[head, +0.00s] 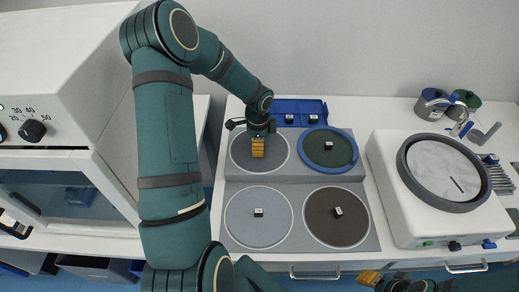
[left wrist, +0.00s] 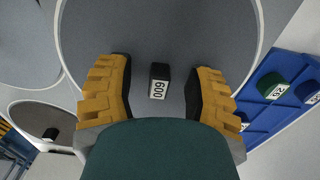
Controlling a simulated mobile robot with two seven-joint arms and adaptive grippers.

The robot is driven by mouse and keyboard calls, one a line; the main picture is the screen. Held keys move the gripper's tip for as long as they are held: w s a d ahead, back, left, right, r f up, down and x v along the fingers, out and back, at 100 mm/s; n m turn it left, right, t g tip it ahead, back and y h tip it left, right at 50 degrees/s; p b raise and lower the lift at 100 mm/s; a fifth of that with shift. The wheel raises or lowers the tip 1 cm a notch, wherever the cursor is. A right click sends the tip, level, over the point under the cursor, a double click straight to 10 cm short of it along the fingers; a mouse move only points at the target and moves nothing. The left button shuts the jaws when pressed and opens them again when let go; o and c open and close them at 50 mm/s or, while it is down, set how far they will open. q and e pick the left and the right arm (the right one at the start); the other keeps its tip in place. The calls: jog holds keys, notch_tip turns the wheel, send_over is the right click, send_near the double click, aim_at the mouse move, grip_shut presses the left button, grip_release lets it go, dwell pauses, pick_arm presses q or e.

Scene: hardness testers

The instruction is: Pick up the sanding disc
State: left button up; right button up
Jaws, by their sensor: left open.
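The block seems untouched. My right gripper (head: 370,278) is at the bottom edge, partly cut off.
A white oven-like cabinet (head: 70,60) stands at left, close to my left arm.

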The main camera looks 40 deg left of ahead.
pick_arm(q)
jog(key=shift+o, duration=0.2)
jog(key=shift+f, duration=0.1)
grip_shut()
